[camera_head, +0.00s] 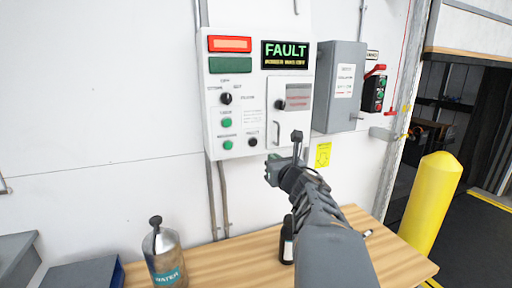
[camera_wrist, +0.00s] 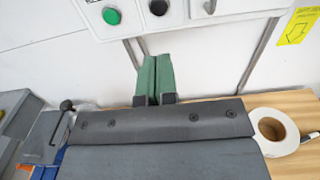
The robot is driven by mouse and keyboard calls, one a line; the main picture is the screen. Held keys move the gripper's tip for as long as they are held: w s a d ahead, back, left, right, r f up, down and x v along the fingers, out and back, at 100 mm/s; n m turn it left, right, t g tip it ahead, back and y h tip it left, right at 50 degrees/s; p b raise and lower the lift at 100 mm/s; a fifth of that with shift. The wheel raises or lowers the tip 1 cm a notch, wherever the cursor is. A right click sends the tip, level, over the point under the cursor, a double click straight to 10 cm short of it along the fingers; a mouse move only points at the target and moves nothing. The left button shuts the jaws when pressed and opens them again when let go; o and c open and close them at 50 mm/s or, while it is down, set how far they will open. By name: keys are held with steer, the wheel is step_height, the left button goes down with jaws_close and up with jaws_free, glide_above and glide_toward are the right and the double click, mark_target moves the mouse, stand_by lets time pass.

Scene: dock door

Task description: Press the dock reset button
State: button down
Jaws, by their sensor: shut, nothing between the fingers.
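The white control panel (camera_head: 240,105) hangs on the wall and carries a lit display reading FAULT (camera_head: 285,54). On its lower left are a green button (camera_head: 227,123) and a lower green button (camera_head: 228,145), with a black knob (camera_head: 252,142) beside the latter. The small labels are too blurred to tell which control is the dock reset. My gripper (camera_head: 271,170) is shut and empty, just below and in front of the panel's lower edge. In the wrist view, the green fingers of my gripper (camera_wrist: 155,62) point up below the panel; one green button (camera_wrist: 111,16) shows up left, apart from them.
A red lamp (camera_head: 230,44) is lit on the panel. A grey box (camera_head: 340,88) is to its right. Below, a wooden table (camera_head: 220,262) holds a labelled bottle (camera_head: 163,258); a tape roll (camera_wrist: 273,130) shows in the wrist view. A yellow post (camera_head: 432,205) stands at right.

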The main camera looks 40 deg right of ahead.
mark_target(254, 143)
steer(key=p+x, duration=0.3)
steer(key=x, duration=1.1)
steer(key=shift+p, duration=0.4)
